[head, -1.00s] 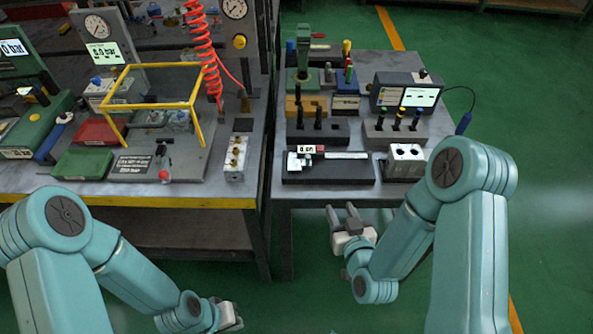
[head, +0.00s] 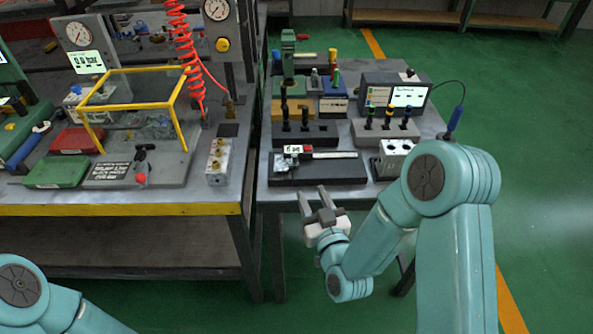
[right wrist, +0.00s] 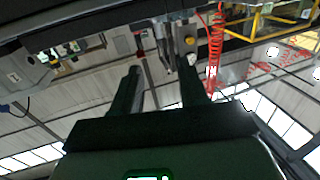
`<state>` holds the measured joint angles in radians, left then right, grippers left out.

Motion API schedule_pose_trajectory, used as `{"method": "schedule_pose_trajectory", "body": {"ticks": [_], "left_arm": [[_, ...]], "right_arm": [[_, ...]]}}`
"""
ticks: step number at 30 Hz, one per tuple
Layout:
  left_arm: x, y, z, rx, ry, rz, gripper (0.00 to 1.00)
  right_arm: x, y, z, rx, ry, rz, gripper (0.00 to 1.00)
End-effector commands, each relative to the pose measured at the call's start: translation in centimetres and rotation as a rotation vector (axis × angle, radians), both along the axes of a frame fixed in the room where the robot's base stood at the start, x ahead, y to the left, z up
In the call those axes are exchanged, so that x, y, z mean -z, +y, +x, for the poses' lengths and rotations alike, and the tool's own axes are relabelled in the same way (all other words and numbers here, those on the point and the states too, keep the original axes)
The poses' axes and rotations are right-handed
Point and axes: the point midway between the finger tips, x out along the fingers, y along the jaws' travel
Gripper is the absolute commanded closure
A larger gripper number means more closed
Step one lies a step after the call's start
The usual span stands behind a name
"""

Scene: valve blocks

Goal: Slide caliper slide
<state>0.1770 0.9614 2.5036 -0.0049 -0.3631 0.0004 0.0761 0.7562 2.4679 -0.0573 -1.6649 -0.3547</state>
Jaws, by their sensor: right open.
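The caliper (head: 318,155) lies on a black base plate (head: 330,174) near the front edge of the right-hand table. Its slide (head: 293,150), with a small white display, sits at the left end of the pale beam. My right gripper (head: 317,200) is open and empty, just in front of the table edge and below the plate, apart from the caliper. In the right wrist view its two dark fingers (right wrist: 160,82) stand apart with nothing between them. My left gripper is out of the picture; only part of my left arm shows.
Behind the caliper stand a dark block with posts (head: 304,133), a grey block with coloured-top pins (head: 385,131) and a meter box (head: 394,93). A metal block with holes (head: 393,157) stands right of the plate. The left bench (head: 110,207) adjoins the table.

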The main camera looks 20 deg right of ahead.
Motion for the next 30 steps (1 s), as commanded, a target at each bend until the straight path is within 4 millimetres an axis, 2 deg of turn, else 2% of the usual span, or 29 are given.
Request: {"method": "schedule_pose_trajectory", "body": {"ticks": [1, 9, 15, 21, 29, 30], "left_arm": [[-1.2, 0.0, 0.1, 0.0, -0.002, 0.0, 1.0], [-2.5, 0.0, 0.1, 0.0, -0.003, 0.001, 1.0], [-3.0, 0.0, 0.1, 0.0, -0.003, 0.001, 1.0], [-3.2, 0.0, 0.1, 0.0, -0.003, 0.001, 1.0], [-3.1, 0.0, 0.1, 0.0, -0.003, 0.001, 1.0], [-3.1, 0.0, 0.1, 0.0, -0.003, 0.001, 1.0]], "right_arm": [[-0.6, 0.0, 1.3, 0.001, 0.0, 0.0, 0.57], [-0.4, -0.1, 7.6, -0.002, 0.003, 0.001, 0.57], [-0.3, -0.1, 10.9, -0.004, 0.004, 0.001, 0.57], [-0.2, -0.1, 12.3, -0.004, 0.004, 0.0, 0.57], [-0.2, -0.1, 12.4, -0.004, 0.005, 0.0, 0.57], [-0.2, -0.1, 12.4, -0.004, 0.005, 0.0, 0.7]]}}
